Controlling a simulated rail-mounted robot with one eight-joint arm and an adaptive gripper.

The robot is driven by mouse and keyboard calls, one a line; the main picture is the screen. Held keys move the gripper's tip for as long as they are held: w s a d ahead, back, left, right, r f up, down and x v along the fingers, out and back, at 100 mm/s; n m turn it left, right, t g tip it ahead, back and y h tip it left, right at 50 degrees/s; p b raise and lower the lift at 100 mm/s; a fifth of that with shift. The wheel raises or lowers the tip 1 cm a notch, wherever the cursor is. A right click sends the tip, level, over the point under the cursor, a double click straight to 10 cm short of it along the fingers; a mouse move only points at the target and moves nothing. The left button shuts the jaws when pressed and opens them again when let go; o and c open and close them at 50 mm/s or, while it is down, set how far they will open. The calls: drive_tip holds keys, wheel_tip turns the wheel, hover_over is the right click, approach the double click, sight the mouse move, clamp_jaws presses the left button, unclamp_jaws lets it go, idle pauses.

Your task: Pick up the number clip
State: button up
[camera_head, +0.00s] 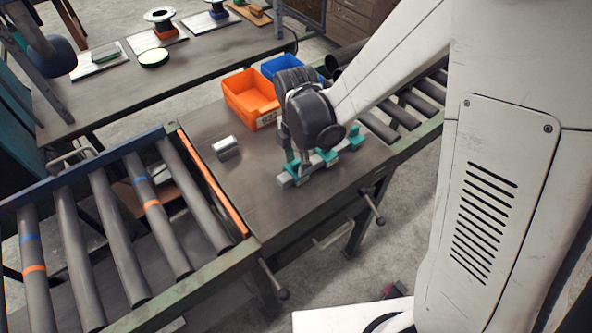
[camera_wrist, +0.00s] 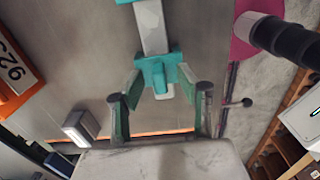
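My gripper (camera_wrist: 160,82) is open and empty, its two green-padded fingers apart. In the wrist view, a teal clamp piece (camera_wrist: 158,74) on a grey bar (camera_wrist: 151,25) lies ahead of and between the fingers; contact cannot be told. In the head view, my gripper (camera_head: 302,160) is low over the same grey bar, which carries several teal pieces (camera_head: 354,136). A white plate with printed digits (camera_wrist: 14,68) is on the front of the orange bin (camera_wrist: 38,72) in the wrist view. I cannot tell for certain which part is the number clip.
The orange bin (camera_head: 242,92) and a blue bin (camera_head: 283,66) stand behind my gripper. A silver block (camera_head: 226,148) sits to its left on the dark table (camera_head: 250,195). Roller conveyors flank the table, left (camera_head: 120,230) and right (camera_head: 420,103). The table's front left is clear.

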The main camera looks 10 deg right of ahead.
clamp_jaws()
drive_tip(key=shift+r, duration=0.15)
